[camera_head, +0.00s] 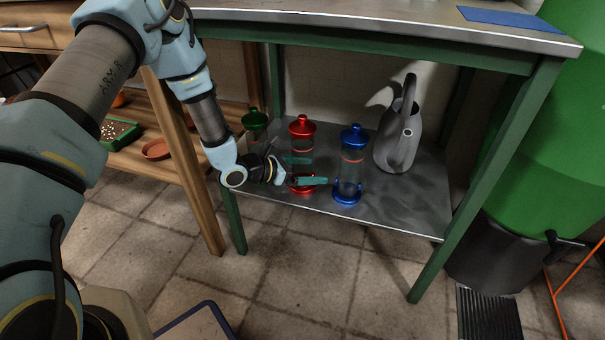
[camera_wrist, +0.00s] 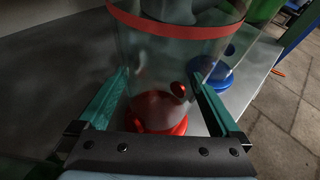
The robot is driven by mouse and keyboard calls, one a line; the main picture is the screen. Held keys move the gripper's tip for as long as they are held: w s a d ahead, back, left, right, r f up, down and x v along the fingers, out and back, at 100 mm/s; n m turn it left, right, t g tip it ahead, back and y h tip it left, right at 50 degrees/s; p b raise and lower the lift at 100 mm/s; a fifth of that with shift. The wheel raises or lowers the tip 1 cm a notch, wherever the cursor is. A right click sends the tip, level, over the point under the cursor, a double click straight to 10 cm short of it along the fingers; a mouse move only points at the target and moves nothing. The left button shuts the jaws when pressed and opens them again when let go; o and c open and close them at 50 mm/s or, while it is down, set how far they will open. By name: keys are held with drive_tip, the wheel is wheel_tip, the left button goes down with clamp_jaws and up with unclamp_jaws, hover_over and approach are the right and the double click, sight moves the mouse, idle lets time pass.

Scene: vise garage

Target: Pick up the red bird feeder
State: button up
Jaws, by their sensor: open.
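The red bird feeder (camera_head: 302,128) stands upright on the lower metal shelf, a clear tube with a red lid and red base. In the wrist view its clear tube and red base (camera_wrist: 156,115) stand between my fingers. My gripper (camera_head: 308,171) is open around the lower part of the tube, one finger on each side. In the wrist view my gripper (camera_wrist: 157,98) shows gaps beside the base. The fingers hide part of the tube in the head view. Whether either finger touches it I cannot tell.
A blue feeder (camera_head: 352,165) stands close on the right and a green feeder (camera_head: 255,122) on the left. A grey watering can (camera_head: 399,135) is farther right on the shelf (camera_head: 400,210). The green table legs (camera_head: 484,185) and the tabletop (camera_head: 400,18) frame the space.

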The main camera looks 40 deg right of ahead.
drive_tip(key=shift+d+f, duration=0.1)
drive_tip(key=shift+d, duration=0.25)
drive_tip(key=shift+c, duration=0.2)
clamp_jaws()
idle(0.4)
